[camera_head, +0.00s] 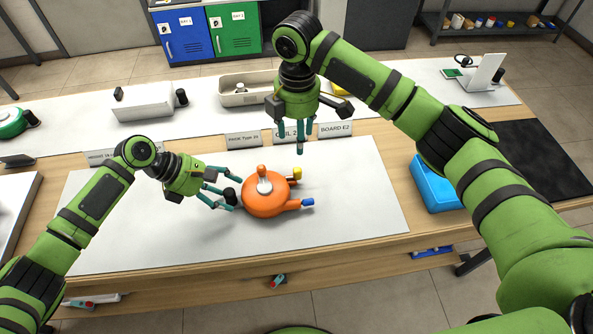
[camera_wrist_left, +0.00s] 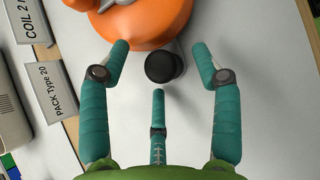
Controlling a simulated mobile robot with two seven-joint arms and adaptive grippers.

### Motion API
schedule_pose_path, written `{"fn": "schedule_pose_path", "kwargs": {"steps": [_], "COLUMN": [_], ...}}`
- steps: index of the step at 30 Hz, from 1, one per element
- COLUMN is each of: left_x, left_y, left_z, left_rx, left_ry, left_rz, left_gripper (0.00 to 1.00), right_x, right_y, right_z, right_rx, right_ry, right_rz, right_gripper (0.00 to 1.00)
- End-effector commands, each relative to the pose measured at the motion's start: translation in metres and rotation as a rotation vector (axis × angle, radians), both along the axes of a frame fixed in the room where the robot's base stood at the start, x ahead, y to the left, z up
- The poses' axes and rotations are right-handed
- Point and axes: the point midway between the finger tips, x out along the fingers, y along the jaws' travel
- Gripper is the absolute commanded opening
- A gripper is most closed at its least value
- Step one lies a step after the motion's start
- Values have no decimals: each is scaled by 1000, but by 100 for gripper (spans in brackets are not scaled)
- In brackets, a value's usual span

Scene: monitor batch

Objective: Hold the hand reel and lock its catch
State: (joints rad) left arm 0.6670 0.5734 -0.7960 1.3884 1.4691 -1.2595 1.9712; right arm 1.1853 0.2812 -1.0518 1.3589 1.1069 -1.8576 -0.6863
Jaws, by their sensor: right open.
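The hand reel is an orange round body (camera_head: 262,204) lying on the white mat, with a grey lever (camera_head: 264,184) on top. A black knob (camera_head: 229,196) sticks out on its left; a yellow-tipped part (camera_head: 297,173) and a blue-tipped part (camera_head: 307,202) stick out on its right. I cannot tell which part is the catch. My left gripper (camera_head: 221,192) is open at the reel's left side. In the left wrist view the black knob (camera_wrist_left: 164,66) lies between its spread fingers, apparently untouched. My right gripper (camera_head: 292,130) is open and empty, pointing down above and behind the reel.
Label signs (camera_head: 335,130) stand along the back of the white mat (camera_head: 350,205). A beige tray (camera_head: 235,98) and a grey box (camera_head: 143,104) stand behind them. A blue bin (camera_head: 432,186) is at the right. The mat is clear right of the reel and in front of it.

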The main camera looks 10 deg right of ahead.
Motion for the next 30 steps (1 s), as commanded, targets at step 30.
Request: {"fn": "schedule_pose_path", "kwargs": {"steps": [30], "left_x": [1], "left_y": [78], "left_z": [92], "left_rx": [0], "left_ry": [1], "left_rz": [-1], "left_gripper": [64], "right_x": [0], "right_y": [0], "right_z": [0], "right_rx": [0], "right_ry": [0], "right_rz": [0], "right_gripper": [53]}}
